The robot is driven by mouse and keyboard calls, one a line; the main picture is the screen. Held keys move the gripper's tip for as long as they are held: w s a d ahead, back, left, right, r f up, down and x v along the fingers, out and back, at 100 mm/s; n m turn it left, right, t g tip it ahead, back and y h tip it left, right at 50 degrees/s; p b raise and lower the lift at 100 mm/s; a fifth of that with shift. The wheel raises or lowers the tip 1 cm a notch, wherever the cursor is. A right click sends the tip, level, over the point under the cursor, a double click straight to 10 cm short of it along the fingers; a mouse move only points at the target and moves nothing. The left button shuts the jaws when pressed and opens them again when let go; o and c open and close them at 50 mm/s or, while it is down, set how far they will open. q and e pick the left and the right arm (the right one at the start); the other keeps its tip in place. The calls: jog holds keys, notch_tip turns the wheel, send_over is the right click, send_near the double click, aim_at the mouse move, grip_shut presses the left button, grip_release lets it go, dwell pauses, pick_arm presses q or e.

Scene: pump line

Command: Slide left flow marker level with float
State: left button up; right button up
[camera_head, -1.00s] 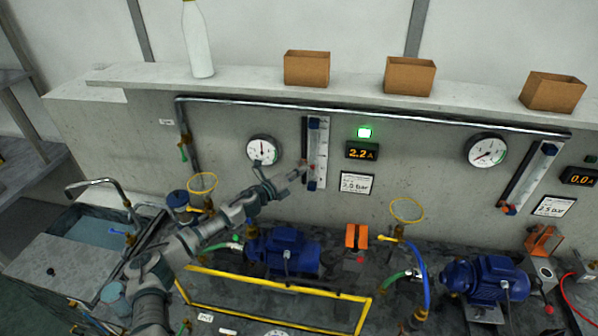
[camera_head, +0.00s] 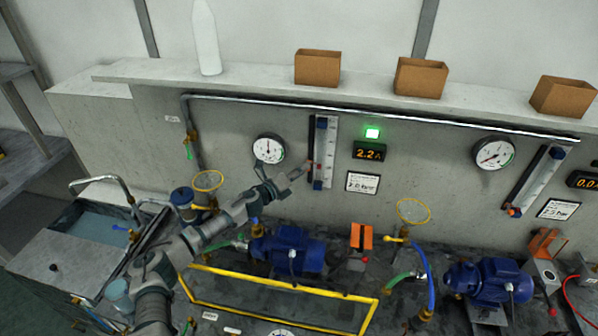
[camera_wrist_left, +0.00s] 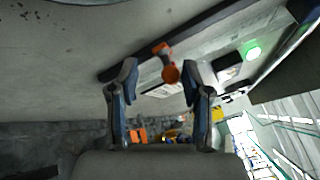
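The left flow meter (camera_head: 325,152) is a pale upright scale with blue end blocks on the back wall, beside a dark rail. The left flow marker (camera_head: 310,163) is a small orange-red piece on that rail, in the lower half. In the left wrist view the marker (camera_wrist_left: 169,70) shows as an orange slider with a round knob on the dark strip. My left gripper (camera_head: 301,171) is just left of it; in the wrist view its fingers (camera_wrist_left: 160,80) are spread, with the knob in the gap, apart from both. I cannot make out the float. My right gripper is out of view.
A round gauge (camera_head: 268,149) is left of the meter, a lit display (camera_head: 369,151) right of it. A second flow meter (camera_head: 538,180) is far right.

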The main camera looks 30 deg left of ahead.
pick_arm(q)
jog(key=d+v, duration=0.1)
jog(key=v, duration=1)
jog(key=shift+s, duration=0.45)
jog(key=shift+r, duration=0.1)
jog(key=shift+a, duration=0.4)
